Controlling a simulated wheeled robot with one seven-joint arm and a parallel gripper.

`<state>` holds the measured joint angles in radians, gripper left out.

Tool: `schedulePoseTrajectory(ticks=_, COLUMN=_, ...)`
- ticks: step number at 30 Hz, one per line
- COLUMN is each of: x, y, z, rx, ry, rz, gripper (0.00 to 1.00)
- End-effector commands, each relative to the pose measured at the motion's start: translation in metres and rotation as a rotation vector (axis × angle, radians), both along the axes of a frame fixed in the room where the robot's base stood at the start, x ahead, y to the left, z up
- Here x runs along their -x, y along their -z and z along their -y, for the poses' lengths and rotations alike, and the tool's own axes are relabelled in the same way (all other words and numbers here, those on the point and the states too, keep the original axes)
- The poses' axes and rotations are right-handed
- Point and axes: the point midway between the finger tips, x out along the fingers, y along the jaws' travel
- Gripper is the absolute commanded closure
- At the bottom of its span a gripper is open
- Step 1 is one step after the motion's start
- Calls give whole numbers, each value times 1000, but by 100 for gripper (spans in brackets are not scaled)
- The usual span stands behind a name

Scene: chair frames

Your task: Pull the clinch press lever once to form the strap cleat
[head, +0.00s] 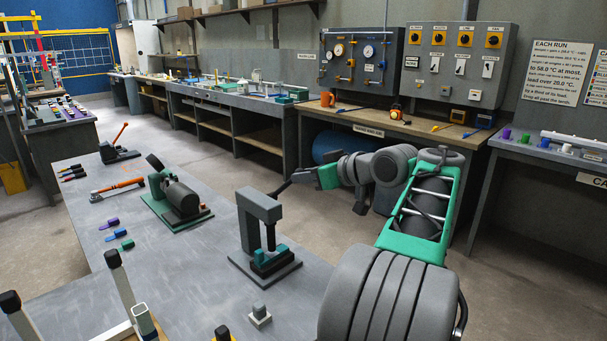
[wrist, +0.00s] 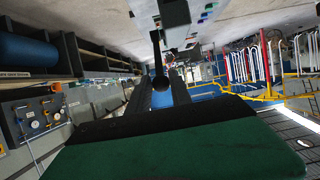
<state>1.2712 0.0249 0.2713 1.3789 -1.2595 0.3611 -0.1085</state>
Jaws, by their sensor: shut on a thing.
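The clinch press (head: 247,212) is a grey C-shaped frame on a dark base plate, on the near workbench. A dark ram comes down from its head to teal tooling (head: 268,259) below. My gripper (head: 290,184) reaches in from the right at the height of the press head. In the wrist view its dark fingers (wrist: 160,88) are shut on the black lever (wrist: 156,52), around its round end. The lever runs away from the fingers towards the grey press head (wrist: 174,14). I cannot make out the strap cleat in the tooling.
A small grey block (head: 259,316) stands in front of the press. A green-based machine (head: 178,200) and coloured-handled tools (head: 115,235) lie to the left on the workbench (head: 190,270). White posts with black caps (head: 119,280) stand at the near left. Open floor lies behind the press.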

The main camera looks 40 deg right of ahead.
Motion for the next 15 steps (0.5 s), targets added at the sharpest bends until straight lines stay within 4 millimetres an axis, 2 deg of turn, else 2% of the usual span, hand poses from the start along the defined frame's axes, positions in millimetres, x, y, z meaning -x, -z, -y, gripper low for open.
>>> schedulePoseTrajectory(ticks=1, x=5, y=13, z=1, rx=-2, ry=2, rz=-3, gripper=100)
schedulePoseTrajectory(ticks=6, x=20, y=30, z=1, rx=-5, ry=2, rz=-3, gripper=100)
schedulePoseTrajectory(ticks=15, x=22, y=28, z=1, rx=-2, ry=0, rz=-3, gripper=100)
